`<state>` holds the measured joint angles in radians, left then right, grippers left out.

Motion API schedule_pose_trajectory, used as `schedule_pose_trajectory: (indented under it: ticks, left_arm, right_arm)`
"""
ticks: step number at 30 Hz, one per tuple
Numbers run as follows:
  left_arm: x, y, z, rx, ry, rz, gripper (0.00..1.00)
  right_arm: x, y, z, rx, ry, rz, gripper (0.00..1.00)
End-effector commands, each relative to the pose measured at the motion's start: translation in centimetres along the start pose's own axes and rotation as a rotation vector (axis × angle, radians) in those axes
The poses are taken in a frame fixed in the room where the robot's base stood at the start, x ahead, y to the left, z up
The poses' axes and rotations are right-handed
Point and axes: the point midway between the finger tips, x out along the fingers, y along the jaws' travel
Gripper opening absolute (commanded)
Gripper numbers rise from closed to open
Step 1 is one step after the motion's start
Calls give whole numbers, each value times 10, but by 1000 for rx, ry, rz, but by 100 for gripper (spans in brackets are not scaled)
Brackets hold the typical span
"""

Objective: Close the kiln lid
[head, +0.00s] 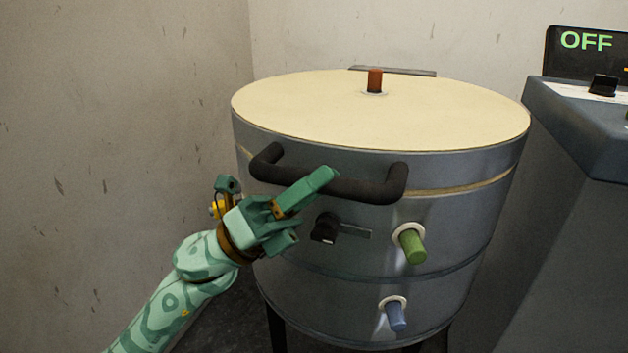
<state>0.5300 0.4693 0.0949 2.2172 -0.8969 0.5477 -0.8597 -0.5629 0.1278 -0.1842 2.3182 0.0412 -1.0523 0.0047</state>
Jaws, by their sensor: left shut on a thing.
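The round kiln (370,260) is grey metal and stands in the middle of the head view. Its lid (430,120), with a cream top, lies level over the body. A thin cream line shows at the seam on the right, and I cannot tell whether it is a small gap. A dark curved handle (375,190) sticks out from the front of the lid. My left gripper (308,195) is shut on the handle near its middle, with one finger across its front; the other finger is mostly hidden. My right gripper is not in view.
A red-brown plug (375,80) stands on the lid. A green plug (412,246), a blue plug (396,316) and a black latch (325,228) are on the kiln's front. A control box (590,110) reading OFF is at right. Walls stand close behind and left.

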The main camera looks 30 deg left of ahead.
Motion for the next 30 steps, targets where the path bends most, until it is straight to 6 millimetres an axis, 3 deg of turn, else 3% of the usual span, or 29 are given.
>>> schedule_pose_trajectory:
  ticks: [3,4,6,20,23,30]
  left_arm:
    - [-4,8,-7,-12,9,16,0]
    - [-4,8,-7,-11,9,17,32]
    - [-4,8,-6,-10,8,16,45]
    - [-7,4,-3,-8,3,9,45]
    - [-22,4,-3,-10,3,11,45]
    - [-85,4,-3,-10,2,16,45]
  right_arm:
    - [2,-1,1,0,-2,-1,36]
    - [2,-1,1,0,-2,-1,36]
    - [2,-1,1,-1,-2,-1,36]
    - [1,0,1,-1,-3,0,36]
    - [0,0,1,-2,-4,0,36]
    - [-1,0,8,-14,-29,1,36]
